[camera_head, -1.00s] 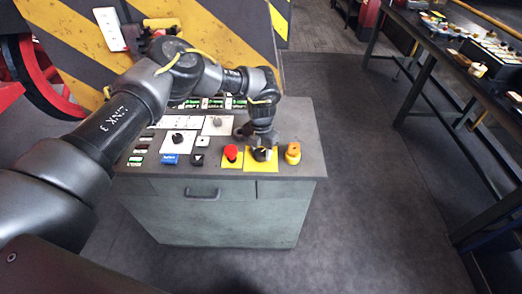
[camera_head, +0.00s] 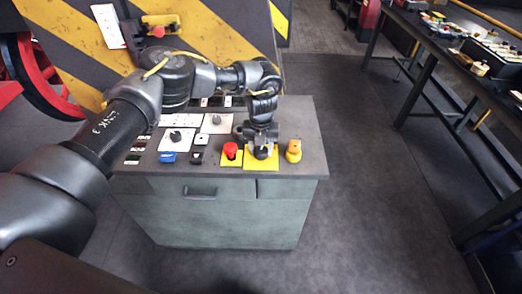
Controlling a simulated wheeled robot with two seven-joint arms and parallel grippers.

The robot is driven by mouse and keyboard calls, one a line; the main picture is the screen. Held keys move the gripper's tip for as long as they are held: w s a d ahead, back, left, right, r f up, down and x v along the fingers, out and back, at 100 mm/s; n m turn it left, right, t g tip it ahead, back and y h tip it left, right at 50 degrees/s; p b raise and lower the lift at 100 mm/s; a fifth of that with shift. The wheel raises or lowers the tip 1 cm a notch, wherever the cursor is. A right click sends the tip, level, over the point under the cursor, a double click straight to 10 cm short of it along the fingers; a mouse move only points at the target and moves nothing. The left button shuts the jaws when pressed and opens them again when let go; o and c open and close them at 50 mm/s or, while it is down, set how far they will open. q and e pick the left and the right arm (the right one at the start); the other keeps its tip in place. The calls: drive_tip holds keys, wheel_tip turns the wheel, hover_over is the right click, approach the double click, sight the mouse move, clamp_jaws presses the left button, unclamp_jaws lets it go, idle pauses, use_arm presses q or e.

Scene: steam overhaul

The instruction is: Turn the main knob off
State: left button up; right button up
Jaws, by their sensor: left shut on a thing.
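The main knob (camera_head: 263,153) is black and sits on a yellow square plate (camera_head: 262,166) near the front right of the control panel. My left gripper (camera_head: 263,148) points down over it from above and is shut on it. The fingers and wrist hide most of the knob, so its pointer cannot be read. My right gripper is not in view.
A red button (camera_head: 230,149) stands close left of the gripper, and an orange-yellow knob (camera_head: 294,151) close right. Smaller knobs and a blue switch (camera_head: 168,157) lie further left on the grey cabinet (camera_head: 218,215). A workbench (camera_head: 430,45) stands at the right.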

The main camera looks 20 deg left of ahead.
sight(261, 150)
use_arm(q)
drive_tip(key=n, duration=0.5)
drive_tip(key=shift+n, duration=0.3)
drive_tip(key=n, duration=0.2)
drive_tip(key=shift+r+n, duration=0.1)
drive_tip(key=shift+n, duration=0.3)
drive_tip(key=shift+n+p, duration=0.75)
drive_tip(key=shift+n, duration=0.95)
drive_tip(key=o, duration=1)
wheel_tip(261, 150, up, 11)
drive_tip(key=shift+a+f, duration=0.1)
drive_tip(key=shift+f, duration=0.05)
